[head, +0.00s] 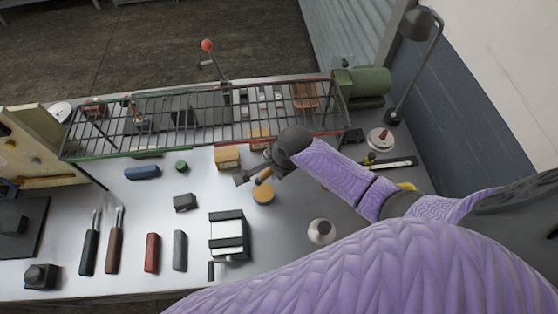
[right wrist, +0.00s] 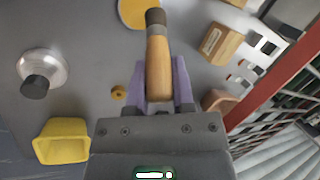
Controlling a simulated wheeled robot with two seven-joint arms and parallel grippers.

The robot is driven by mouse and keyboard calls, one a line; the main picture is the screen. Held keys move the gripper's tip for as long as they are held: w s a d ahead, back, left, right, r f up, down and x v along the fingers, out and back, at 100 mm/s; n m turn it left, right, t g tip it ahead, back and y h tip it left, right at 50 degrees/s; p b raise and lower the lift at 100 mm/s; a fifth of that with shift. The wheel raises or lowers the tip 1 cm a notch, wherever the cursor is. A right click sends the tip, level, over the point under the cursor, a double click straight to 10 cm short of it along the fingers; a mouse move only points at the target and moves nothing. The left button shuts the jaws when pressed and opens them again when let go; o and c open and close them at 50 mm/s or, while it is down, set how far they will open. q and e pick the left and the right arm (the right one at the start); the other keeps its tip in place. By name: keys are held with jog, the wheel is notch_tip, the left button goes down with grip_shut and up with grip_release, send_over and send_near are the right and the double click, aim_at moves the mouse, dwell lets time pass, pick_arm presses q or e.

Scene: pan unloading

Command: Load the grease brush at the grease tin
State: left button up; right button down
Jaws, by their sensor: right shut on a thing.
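My right gripper (head: 262,176) is shut on the grease brush (right wrist: 158,65), gripping its wooden handle. It also shows in the right wrist view (right wrist: 160,85), with a finger on each side of the handle. The brush has a grey collar and a dark tip, which points away from the gripper. The grease tin, a round shape with a yellow-orange top (head: 264,194), stands on the bench just below the gripper in the head view. In the right wrist view the dark tip overlaps the tin's edge (right wrist: 130,13); I cannot tell whether they touch. My left gripper is out of view.
A long wire rack (head: 200,112) spans the bench behind the gripper. A labelled block (right wrist: 220,43) stands near the tin. A silver round piece with a dark knob (right wrist: 42,72) and a yellow container (right wrist: 62,140) stand to the side. A lamp (head: 418,24) rises at right.

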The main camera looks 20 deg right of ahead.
jog(key=shift+w+d+r, duration=0.1)
jog(key=shift+d, duration=0.2)
notch_tip(320, 180, down, 6)
jog(key=b, duration=0.6)
jog(key=shift+d+b, duration=0.1)
jog(key=shift+b, duration=0.3)
jog(key=shift+f, duration=0.2)
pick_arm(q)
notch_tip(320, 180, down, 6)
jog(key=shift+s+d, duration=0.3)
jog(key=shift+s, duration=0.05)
pick_arm(e)
jog(key=shift+r, duration=0.1)
pick_arm(q)
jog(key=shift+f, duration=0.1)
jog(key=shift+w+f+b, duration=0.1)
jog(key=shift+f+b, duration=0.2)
jog(key=shift+b, duration=0.05)
pick_arm(e)
jog(key=shift+f, duration=0.5)
pick_arm(q)
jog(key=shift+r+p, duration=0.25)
jog(key=shift+p, duration=0.05)
